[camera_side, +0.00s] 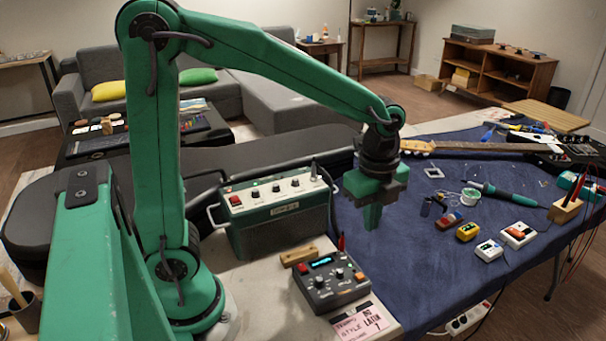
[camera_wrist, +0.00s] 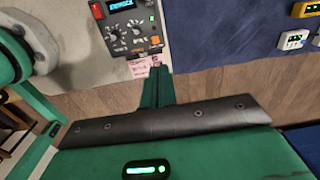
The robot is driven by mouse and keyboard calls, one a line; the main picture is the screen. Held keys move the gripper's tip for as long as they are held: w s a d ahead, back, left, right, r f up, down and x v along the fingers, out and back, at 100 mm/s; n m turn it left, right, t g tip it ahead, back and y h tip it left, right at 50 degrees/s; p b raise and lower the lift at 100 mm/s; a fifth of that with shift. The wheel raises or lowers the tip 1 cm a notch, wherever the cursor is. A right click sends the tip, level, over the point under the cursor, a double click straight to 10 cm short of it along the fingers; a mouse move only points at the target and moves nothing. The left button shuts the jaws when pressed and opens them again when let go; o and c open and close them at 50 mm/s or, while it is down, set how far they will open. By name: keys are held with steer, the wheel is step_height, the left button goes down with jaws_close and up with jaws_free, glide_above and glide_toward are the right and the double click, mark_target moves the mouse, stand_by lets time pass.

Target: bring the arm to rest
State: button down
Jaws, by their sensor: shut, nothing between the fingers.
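My green arm rises from its base at the left of the side view and reaches over to the right. My gripper (camera_side: 372,217) hangs pointing down above the blue cloth (camera_side: 420,265) on the workbench. Its fingers are shut together with nothing between them. In the wrist view the closed green fingers (camera_wrist: 157,88) show at the middle, in front of the bench edge and the wooden floor. The gap between the fingertips and the cloth is hard to judge.
A green amplifier box (camera_side: 277,215) and a grey control box (camera_side: 330,281) stand left of my gripper. Several small pedals (camera_side: 467,232), a soldering iron (camera_side: 510,195) and a guitar neck (camera_side: 470,147) lie to the right. The cloth's front area is clear.

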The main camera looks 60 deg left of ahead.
steer(key=s+a+r+n+t, duration=0.2)
steer(key=s+n, duration=0.4)
steer(key=n, duration=0.3)
steer(key=s+a+r+n+t, duration=0.3)
steer(key=s+n, duration=0.3)
steer(key=n, duration=0.2)
steer(key=shift+s+a+r+n, duration=0.3)
steer(key=shift+a+r+n, duration=0.1)
steer(key=shift+a+r, duration=0.4)
